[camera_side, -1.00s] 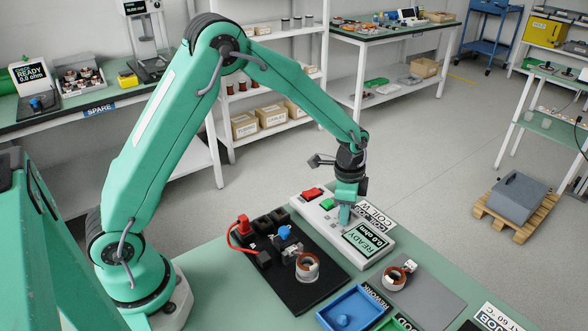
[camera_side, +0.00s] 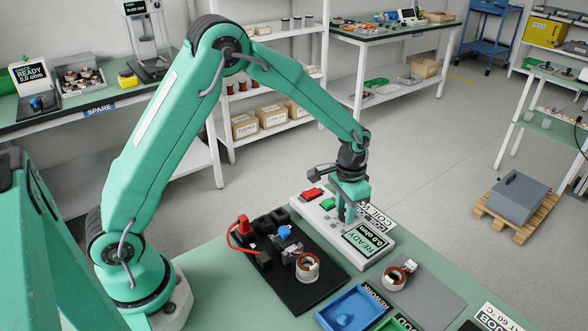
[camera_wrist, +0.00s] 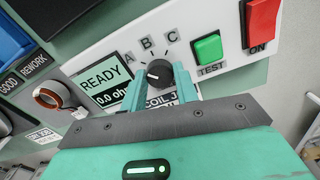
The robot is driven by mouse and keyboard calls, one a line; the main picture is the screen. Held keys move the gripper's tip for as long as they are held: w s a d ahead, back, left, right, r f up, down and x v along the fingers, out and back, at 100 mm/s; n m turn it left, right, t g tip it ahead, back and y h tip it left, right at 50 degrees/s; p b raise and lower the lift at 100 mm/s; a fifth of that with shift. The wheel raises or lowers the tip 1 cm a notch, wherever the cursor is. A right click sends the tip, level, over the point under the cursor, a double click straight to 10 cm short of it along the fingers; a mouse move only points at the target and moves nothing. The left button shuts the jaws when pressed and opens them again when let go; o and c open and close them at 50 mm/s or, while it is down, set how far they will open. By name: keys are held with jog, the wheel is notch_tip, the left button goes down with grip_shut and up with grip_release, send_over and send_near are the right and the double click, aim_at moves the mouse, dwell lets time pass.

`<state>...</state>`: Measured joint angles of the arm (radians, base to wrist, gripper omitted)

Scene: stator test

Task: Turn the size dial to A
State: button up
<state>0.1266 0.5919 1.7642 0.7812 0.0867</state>
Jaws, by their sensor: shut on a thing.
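The size dial (camera_wrist: 160,73) is a round dark knob on the white tester panel (camera_wrist: 215,30) in the wrist view. Labels A (camera_wrist: 129,57), B (camera_wrist: 145,42) and C (camera_wrist: 172,37) sit around its far side. A short pale mark on the knob points left, roughly to the A side; I cannot tell its exact setting. My gripper (camera_wrist: 160,84) has its two green fingers on either side of the dial, shut on it. In the side view my gripper (camera_side: 347,217) reaches down to the tester (camera_side: 372,257), and its fingers hide the dial.
A green TEST button (camera_wrist: 208,48) and a red ON switch (camera_wrist: 262,22) are right of the dial. The display (camera_wrist: 103,82) reads READY, 0.0 ohm. A black fixture plate (camera_side: 300,292) with a wound stator (camera_side: 307,267) and a blue tray (camera_side: 352,307) are nearby.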

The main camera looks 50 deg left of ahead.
jog(key=shift+s+d, duration=0.1)
jog(key=shift+d, duration=0.1)
jog(key=o, duration=1)
jog(key=shift+a, duration=0.1)
jog(key=shift+r, duration=0.45)
notch_tip(320, 180, up, 7)
jog(key=shift+f, duration=0.1)
